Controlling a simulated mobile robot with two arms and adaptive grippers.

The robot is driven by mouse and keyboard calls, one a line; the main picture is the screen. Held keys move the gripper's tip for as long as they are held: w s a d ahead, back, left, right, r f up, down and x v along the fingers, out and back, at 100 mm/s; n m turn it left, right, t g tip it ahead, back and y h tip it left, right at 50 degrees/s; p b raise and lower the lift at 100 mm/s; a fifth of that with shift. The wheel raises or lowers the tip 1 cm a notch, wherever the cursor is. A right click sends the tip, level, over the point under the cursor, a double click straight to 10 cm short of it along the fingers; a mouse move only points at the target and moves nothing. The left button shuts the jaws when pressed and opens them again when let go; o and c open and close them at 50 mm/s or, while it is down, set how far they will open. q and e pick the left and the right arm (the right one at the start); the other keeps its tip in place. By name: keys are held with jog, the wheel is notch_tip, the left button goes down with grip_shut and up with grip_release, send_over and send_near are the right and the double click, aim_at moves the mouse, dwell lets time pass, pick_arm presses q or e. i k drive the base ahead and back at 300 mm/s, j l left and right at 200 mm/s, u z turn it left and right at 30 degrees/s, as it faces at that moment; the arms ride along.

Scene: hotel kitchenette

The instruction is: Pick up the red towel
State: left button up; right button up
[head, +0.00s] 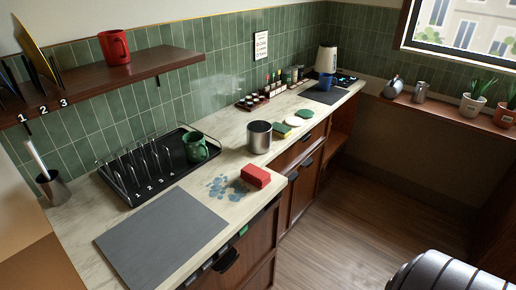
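The red towel (256,176) is a small, thick, folded block. It lies on the pale marble counter near its front edge, beside a bluish wet-looking patch (222,187). Nothing covers it and nothing touches it from above. Neither of my grippers is in the head view.
A grey mat (160,240) lies left of the towel, and a dish rack (165,160) with a green mug (195,147) stands behind. A metal canister (259,137) and sponges (282,130) are farther along. A shelf with a red mug (114,47) overhangs at left.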

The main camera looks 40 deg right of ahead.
aim_at(254, 175)
jog(key=k+l+z, duration=0.1)
jog(key=z, duration=1)
